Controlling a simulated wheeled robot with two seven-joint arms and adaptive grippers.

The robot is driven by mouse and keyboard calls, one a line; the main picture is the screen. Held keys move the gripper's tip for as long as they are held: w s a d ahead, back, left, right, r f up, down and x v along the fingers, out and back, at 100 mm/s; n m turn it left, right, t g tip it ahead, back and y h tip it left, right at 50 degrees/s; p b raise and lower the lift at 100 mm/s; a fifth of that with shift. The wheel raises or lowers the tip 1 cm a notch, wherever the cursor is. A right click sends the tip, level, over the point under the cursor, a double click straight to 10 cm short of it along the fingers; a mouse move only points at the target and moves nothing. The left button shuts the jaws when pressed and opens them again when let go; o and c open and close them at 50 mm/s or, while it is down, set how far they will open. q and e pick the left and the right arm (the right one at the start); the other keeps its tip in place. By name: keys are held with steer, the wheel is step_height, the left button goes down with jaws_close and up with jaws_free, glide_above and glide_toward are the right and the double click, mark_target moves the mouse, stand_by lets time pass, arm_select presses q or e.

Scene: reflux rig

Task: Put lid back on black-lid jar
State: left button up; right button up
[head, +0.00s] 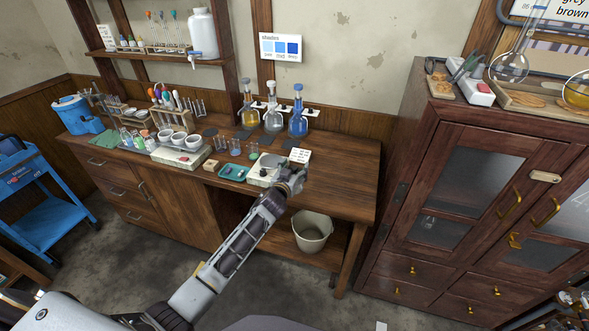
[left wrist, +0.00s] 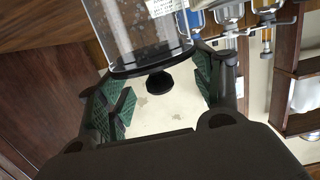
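The clear glass jar (left wrist: 120,30) with a white label shows upside down at the top of the left wrist view. Its black lid (left wrist: 150,66) lies across the jar's mouth, with no gap that I can see, and its round knob points away from the glass. My left gripper (head: 296,178) is over the right part of the bench in the head view. Its green-padded fingers are spread wide on either side of the lid and knob; the knob is not pinched. In the head view the arm and gripper hide the jar. My right gripper is not in view.
A white balance (head: 258,180) and a green tray (head: 233,172) are left of the gripper. A white card (head: 299,155) stands just behind it. Several flasks (head: 272,121) stand at the back. A bucket (head: 312,232) is below, and a tall cabinet (head: 455,190) is to the right.

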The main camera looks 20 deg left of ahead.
arm_select(q)
steer(key=o, duration=0.4)
steer(key=shift+r, duration=0.15)
steer(key=shift+r+p, duration=0.55)
steer(key=shift+s, duration=0.65)
steer(key=shift+s+a+r+b, duration=0.1)
steer(key=shift+s+r+b, duration=0.15)
steer(key=shift+s, duration=1.5)
steer(key=shift+s+a+r+b, duration=0.1)
steer(key=shift+s+r, duration=0.2)
steer(key=shift+s, duration=1.45)
steer(key=shift+s+a+r+b, duration=0.1)
steer(key=shift+s+r+b, duration=0.15)
steer(key=shift+s, duration=1.5)
